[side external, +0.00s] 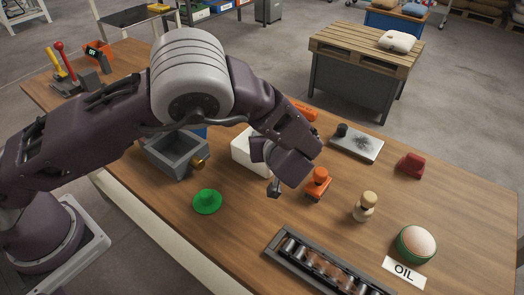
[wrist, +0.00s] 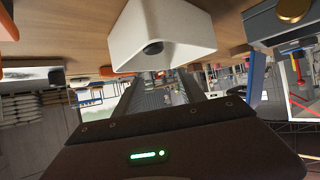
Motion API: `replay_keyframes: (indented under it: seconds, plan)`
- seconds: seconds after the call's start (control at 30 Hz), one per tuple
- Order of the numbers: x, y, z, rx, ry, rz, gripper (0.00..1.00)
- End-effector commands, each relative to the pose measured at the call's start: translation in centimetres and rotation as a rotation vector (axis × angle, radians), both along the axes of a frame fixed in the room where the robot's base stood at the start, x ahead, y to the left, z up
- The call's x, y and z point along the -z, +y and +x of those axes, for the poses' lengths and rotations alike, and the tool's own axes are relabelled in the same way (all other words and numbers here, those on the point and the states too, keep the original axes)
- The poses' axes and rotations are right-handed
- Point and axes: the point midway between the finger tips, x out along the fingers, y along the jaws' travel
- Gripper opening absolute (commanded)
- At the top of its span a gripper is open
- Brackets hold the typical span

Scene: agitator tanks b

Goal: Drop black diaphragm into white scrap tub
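The white scrap tub (side external: 243,150) stands on the table, partly hidden behind my arm in the side view. It also shows at the top of the wrist view (wrist: 165,22), which is upside down. A small round black thing (wrist: 153,47), probably the black diaphragm, shows inside the tub's mouth; I cannot tell whether it rests there. My gripper (side external: 273,187) is beside the tub, above the table. In the wrist view its two fingers (wrist: 160,86) are spread apart with nothing visible between them.
A grey open box (side external: 178,155) with a brass fitting and a green disc (side external: 207,201) lie left. An orange part (side external: 318,184), a cream figure-like part (side external: 365,207), a grey plate with a black knob (side external: 357,143) and a red block (side external: 410,165) stand right. A roller tray (side external: 320,265) is in front.

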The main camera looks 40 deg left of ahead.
Motion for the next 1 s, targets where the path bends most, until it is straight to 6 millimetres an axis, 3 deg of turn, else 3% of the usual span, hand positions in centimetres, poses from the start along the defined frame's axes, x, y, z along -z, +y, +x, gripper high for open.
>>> replay_keyframes:
  seconds: [0.33,0.7,1.0]
  plan:
    - [-0.3,-0.4,-0.3,0.002,-0.001,-0.001,0.51]
    - [-3.3,-4.3,-4.2,0.002,-0.001,-0.001,0.51]
    - [-3.7,-4.1,-4.5,-0.006,0.01,-0.002,0.51]
